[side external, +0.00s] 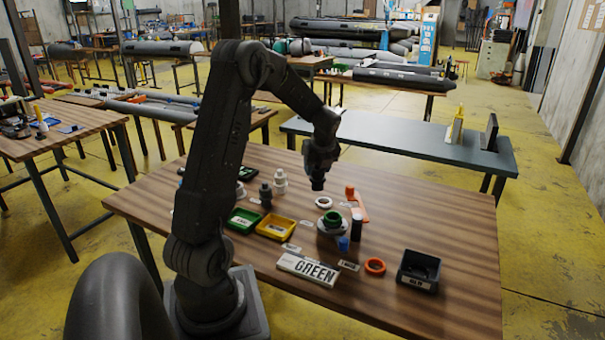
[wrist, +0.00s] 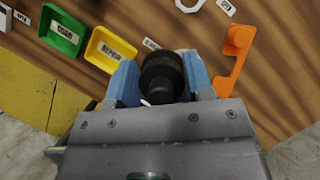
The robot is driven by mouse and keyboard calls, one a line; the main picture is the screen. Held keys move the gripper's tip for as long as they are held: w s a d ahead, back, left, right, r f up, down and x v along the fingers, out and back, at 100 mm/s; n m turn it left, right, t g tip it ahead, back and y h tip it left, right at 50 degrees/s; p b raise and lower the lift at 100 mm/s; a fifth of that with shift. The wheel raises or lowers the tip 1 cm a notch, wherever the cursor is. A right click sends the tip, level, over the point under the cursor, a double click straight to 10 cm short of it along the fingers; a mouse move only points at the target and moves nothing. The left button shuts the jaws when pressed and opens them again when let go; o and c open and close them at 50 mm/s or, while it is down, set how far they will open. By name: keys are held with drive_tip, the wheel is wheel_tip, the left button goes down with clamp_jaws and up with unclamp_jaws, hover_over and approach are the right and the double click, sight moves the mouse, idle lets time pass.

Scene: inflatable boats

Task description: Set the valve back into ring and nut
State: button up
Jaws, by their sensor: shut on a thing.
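My gripper (side external: 318,168) is in the air above the far middle of the wooden table. In the wrist view its blue fingers (wrist: 163,82) are shut on the black valve (wrist: 162,72), a dark round piece seen end-on. The valve (side external: 317,184) also shows below the fingers in the side view, apart from the table. I cannot tell which of these is the task's ring or nut.
Green (side external: 243,219) and yellow (side external: 275,228) trays are left. The right table end is clear.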

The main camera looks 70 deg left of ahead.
drive_tip(key=w+d+r, duration=0.2)
drive_tip(key=w+d, duration=0.1)
drive_tip(key=d, duration=0.3)
drive_tip(key=shift+s+d+f, duration=0.1)
drive_tip(key=shift+f, duration=5.05)
drive_tip(key=shift+f, duration=0.5)
drive_tip(key=o, duration=1.5)
drive_tip(key=shift+c, duration=0.2)
wheel_tip(320, 180, up, 8)
